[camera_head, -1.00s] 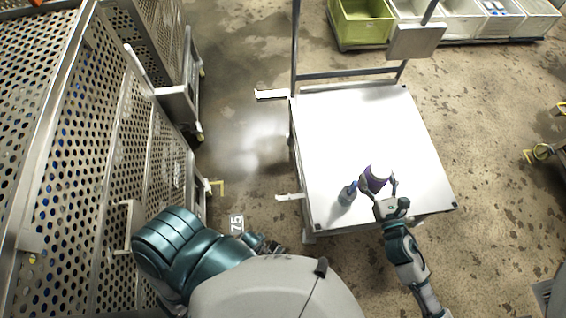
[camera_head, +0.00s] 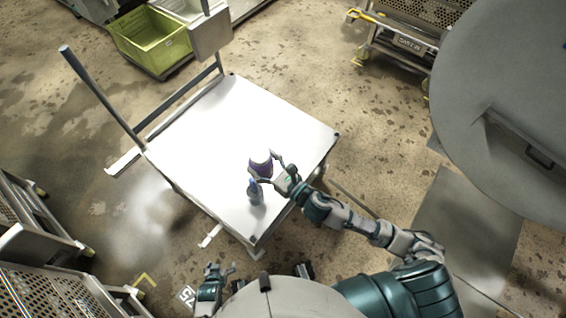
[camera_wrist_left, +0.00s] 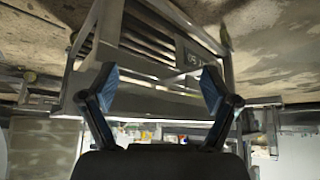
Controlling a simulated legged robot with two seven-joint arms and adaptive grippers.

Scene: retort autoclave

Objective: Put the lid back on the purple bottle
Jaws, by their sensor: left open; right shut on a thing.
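The purple bottle (camera_head: 261,164) is on or just above the white cart top, near its front right side. My right gripper (camera_head: 263,167) is shut on it, one finger on each side. A small bottle with a blue top (camera_head: 255,193) stands just in front of it, close to the lower finger. I cannot make out a separate lid. My left gripper (camera_head: 219,269) is low in the head view, off the cart, open and empty. In the left wrist view its two blue-padded fingers (camera_wrist_left: 158,87) are spread with nothing between them.
The white cart top (camera_head: 215,125) is otherwise clear. A post and rail frame (camera_head: 180,105) rises at its far left edge. Green (camera_head: 150,40) and white crates stand behind. A large round grey door (camera_head: 510,100) is at right; perforated racks (camera_head: 60,295) are lower left.

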